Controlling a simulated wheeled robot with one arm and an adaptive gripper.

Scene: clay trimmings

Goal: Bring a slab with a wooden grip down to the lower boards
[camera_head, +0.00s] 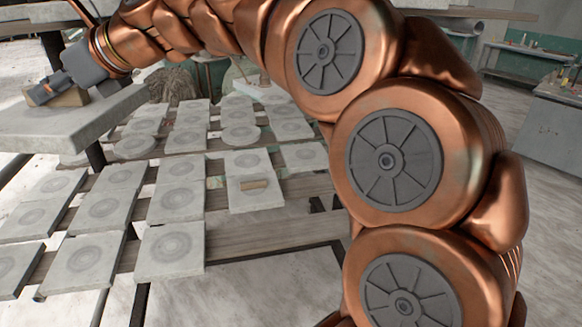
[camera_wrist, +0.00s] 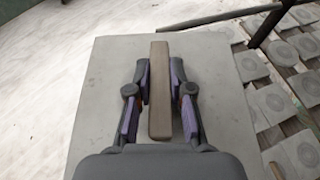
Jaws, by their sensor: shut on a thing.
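My gripper (camera_head: 48,90) is at the upper left in the head view, shut on the wooden grip (camera_head: 72,97) of a large grey slab (camera_head: 95,122). In the wrist view, the fingers of my gripper (camera_wrist: 159,75) stand on both sides of the long wooden grip (camera_wrist: 160,48), and the slab (camera_wrist: 110,75) lies flat beneath it. I cannot tell whether the slab rests on a support. The lower boards (camera_head: 270,230) are below and to the right, and another slab with a small wooden grip (camera_head: 254,184) lies on them.
Several square slabs with round marks (camera_head: 170,250) cover much of the lower boards. A bare stretch of board shows at their front right. Dark frame posts (camera_head: 96,155) stand near the held slab. A workbench (camera_head: 545,130) stands at far right.

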